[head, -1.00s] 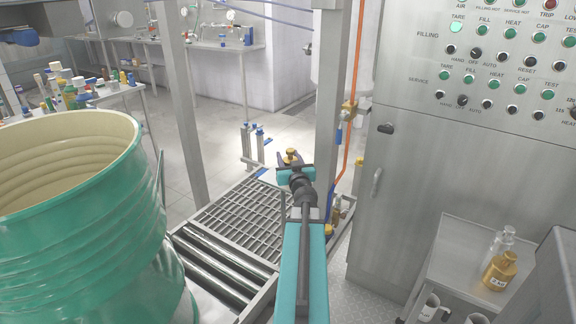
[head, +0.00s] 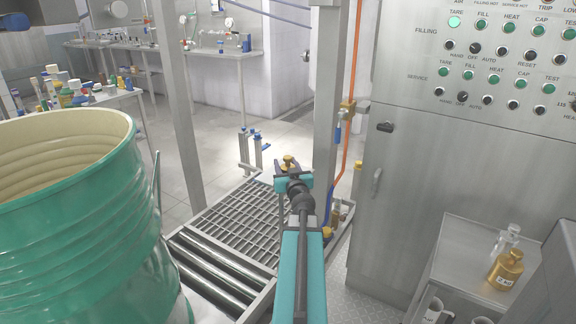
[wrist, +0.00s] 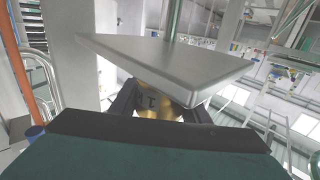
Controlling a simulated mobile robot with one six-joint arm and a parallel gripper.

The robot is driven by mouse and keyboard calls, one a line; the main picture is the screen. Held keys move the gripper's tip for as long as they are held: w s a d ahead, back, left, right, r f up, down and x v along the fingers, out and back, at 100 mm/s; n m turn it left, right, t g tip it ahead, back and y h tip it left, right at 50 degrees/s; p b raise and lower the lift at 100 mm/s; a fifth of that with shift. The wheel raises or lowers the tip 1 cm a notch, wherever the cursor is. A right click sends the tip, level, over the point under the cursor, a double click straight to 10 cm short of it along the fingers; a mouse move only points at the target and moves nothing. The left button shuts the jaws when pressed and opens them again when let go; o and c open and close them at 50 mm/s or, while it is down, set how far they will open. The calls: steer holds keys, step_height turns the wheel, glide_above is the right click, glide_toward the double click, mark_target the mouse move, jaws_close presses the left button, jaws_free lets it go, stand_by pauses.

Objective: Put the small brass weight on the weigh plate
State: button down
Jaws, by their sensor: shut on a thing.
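My gripper (head: 288,168) is shut on the small brass weight (head: 288,160), out at the end of my arm in the middle of the head view. In the wrist view the brass weight (wrist: 158,104) sits between the two dark fingers, with part of a dark marking on it. A flat grey metal plate (wrist: 165,62), seemingly the weigh plate, lies just beyond the fingers and hides the weight's upper part. I cannot tell whether the weight touches it. In the head view this plate is largely hidden behind my gripper.
A large green drum (head: 80,215) stands at left beside a roller and grating platform (head: 225,225). A steel post (head: 326,110) and the control cabinet (head: 440,170) stand right of my arm.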

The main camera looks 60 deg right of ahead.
steer(key=c, duration=1)
jaws_free()
steer(key=shift+f, duration=0.1)
